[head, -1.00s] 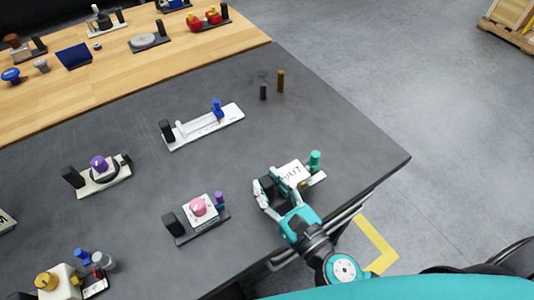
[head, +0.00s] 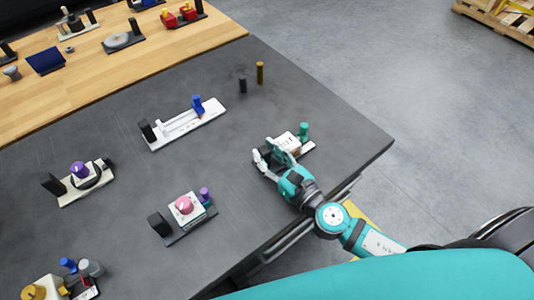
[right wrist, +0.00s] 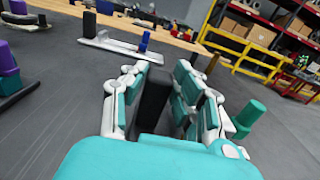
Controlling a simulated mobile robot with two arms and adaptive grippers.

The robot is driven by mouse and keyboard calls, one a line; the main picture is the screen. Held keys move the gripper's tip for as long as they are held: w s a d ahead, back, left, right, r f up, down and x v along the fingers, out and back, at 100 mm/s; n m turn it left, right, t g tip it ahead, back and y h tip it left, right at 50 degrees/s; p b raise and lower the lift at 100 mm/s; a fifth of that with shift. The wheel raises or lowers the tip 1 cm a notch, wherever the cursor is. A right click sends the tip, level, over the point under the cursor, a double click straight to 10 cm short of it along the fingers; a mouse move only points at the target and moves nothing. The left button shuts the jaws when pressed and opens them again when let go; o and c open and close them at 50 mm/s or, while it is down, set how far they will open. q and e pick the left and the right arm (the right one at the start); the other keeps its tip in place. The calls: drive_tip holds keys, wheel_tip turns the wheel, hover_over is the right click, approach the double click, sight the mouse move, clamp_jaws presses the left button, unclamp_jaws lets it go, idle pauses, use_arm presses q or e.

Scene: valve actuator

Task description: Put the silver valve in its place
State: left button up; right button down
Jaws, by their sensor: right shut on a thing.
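My right gripper (head: 270,158) is at the fixture with a white labelled block (head: 289,141) and a green post (head: 304,131) near the table's right side. In the right wrist view its fingers close around an upright black block (right wrist: 154,100), and the green post (right wrist: 248,114) stands just right of the fingers. No silver valve shows in the gripper. A small grey knob-like piece (head: 12,73) lies on the wooden table at the left, and a grey round piece (head: 91,268) is among the parts at the lower left; I cannot tell which is the silver valve. My left gripper is out of view.
A fixture with a pink knob (head: 184,205) stands to the left of my right gripper. A white slider fixture with a blue post (head: 198,106) and one with a purple knob (head: 79,170) lie farther left. Black (head: 243,85) and brown (head: 260,72) posts stand behind.

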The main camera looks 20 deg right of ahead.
drive_tip(key=c, duration=1.5)
unclamp_jaws()
drive_tip(key=o, duration=0.5)
drive_tip(key=shift+c, duration=0.2)
drive_tip(key=shift+s, duration=0.1)
drive_tip(key=b+v, duration=0.5)
drive_tip(key=v, duration=0.5)
drive_tip(key=shift+s+d+f+b, duration=0.1)
drive_tip(key=shift+s+f+b, duration=0.05)
drive_tip(key=shift+b, duration=0.25)
drive_tip(key=shift+s+d+b, duration=0.15)
drive_tip(key=shift+s+b, duration=0.2)
drive_tip(key=shift+s, duration=0.2)
drive_tip(key=shift+s+d+r, duration=0.1)
drive_tip(key=shift+s+r, duration=0.1)
drive_tip(key=shift+r, duration=0.1)
